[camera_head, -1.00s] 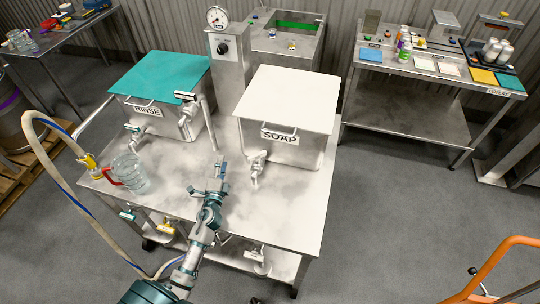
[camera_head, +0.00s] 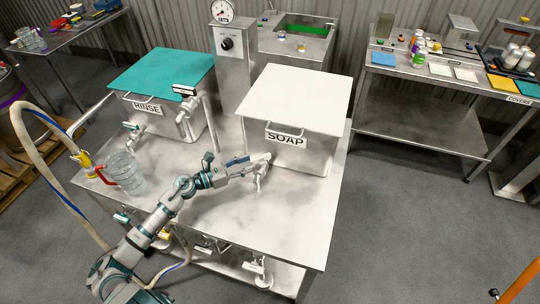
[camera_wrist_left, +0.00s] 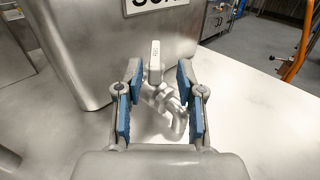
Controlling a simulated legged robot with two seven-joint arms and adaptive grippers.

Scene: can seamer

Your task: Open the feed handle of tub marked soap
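The soap tub (camera_head: 300,152) is a metal box with a white lid and a SOAP label, standing on the steel table. Its tap with the feed handle (camera_wrist_left: 154,62) sticks out of the tub's front, low down; the handle stands upright in the left wrist view. My left gripper (camera_head: 250,164) reaches in from the left at the tap. In the left wrist view the gripper (camera_wrist_left: 158,80) is open, with blue-padded fingers on either side of the handle and spout. I cannot tell whether either finger touches it. My right gripper is not in view.
The rinse tub (camera_head: 160,108) with a teal lid stands at the left on the same table. A clear jug (camera_head: 125,172) with a red handle stands near the left edge. The table front right (camera_head: 290,220) is clear.

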